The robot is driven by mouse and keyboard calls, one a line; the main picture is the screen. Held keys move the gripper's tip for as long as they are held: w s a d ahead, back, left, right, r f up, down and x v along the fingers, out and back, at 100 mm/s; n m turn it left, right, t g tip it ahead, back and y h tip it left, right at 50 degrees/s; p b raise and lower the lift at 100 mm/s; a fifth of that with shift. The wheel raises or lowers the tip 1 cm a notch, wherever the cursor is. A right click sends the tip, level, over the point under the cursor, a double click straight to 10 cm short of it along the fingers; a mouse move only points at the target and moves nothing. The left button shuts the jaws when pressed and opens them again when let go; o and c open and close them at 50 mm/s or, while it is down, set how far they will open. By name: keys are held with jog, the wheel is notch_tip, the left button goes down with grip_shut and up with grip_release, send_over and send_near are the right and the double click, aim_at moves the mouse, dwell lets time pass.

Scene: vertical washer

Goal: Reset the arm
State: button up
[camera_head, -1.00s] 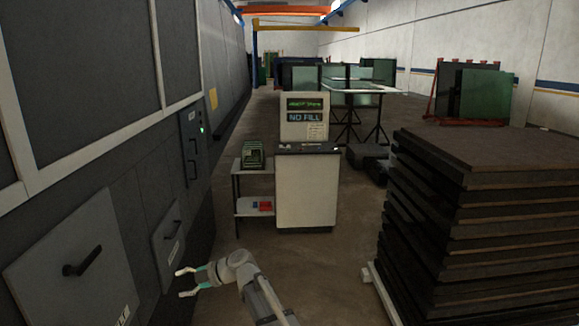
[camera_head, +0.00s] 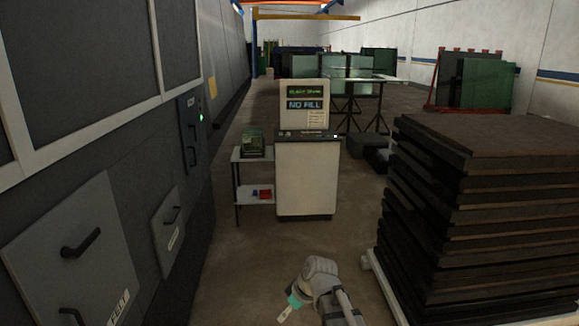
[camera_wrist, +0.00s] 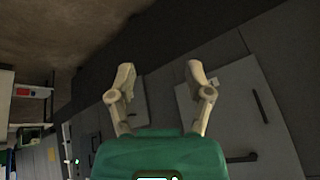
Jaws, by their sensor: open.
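My gripper (camera_head: 285,314) is low in the head view, right of the machine wall, over bare floor. In the wrist view my gripper (camera_wrist: 160,78) shows its two pale fingers spread apart with nothing between them. The fingers are apart from the grey machine panels (camera_wrist: 222,92) behind them. In the head view my gripper is seen from above and behind, and its fingers are partly hidden by the wrist.
The machine wall (camera_head: 75,235) with black handles runs along the left. A white control cabinet (camera_head: 306,180) and a small shelf (camera_head: 253,194) stand ahead. A tall stack of dark slabs (camera_head: 480,200) stands on the right. Brown floor between them is clear.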

jog(key=s+d+f+m+h, duration=0.1)
jog(key=s+d+m, duration=0.1)
jog(key=d, duration=0.4)
jog(key=s+d+f+m+h+b, duration=0.1)
jog(key=s+d+m+h, duration=0.1)
jog(key=d+m, duration=0.3)
jog(key=s+d+f+m+g+h, duration=0.1)
jog(key=s+d+m+h, duration=0.1)
jog(key=s+d+m, duration=0.2)
jog(key=d, duration=0.2)
jog(key=shift+d+f, duration=0.25)
jog(key=shift+d, duration=0.05)
jog(key=shift+c, duration=0.6)
jog(key=shift+a, duration=0.1)
